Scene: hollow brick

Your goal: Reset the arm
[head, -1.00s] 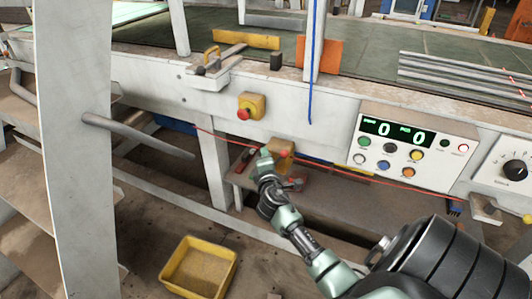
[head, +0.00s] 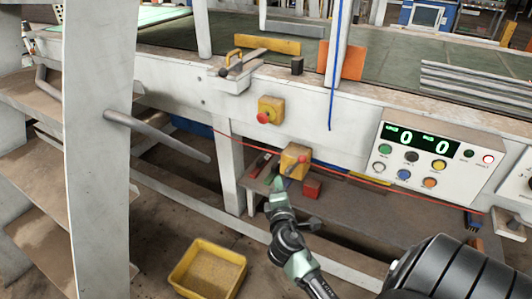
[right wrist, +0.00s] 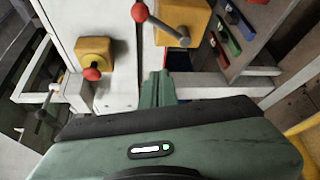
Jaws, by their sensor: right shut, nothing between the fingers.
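My right gripper (head: 277,187) shows in the head view, its arm coming in from the lower right. It is shut and empty. Its closed green fingers also show in the right wrist view (right wrist: 158,88). In the head view the fingertips are just below and left of a yellow box (head: 291,163) with a red-knobbed lever. This box (right wrist: 182,18) and its lever (right wrist: 160,24) are beyond the fingers in the right wrist view, with a visible gap. My left gripper is in neither view.
A yellow box with a red button (head: 270,111) sits on the white machine frame. A control panel (head: 432,158) showing two zeros is to the right. A grey upright (head: 98,150) stands at left. A yellow bin (head: 208,268) is on the floor.

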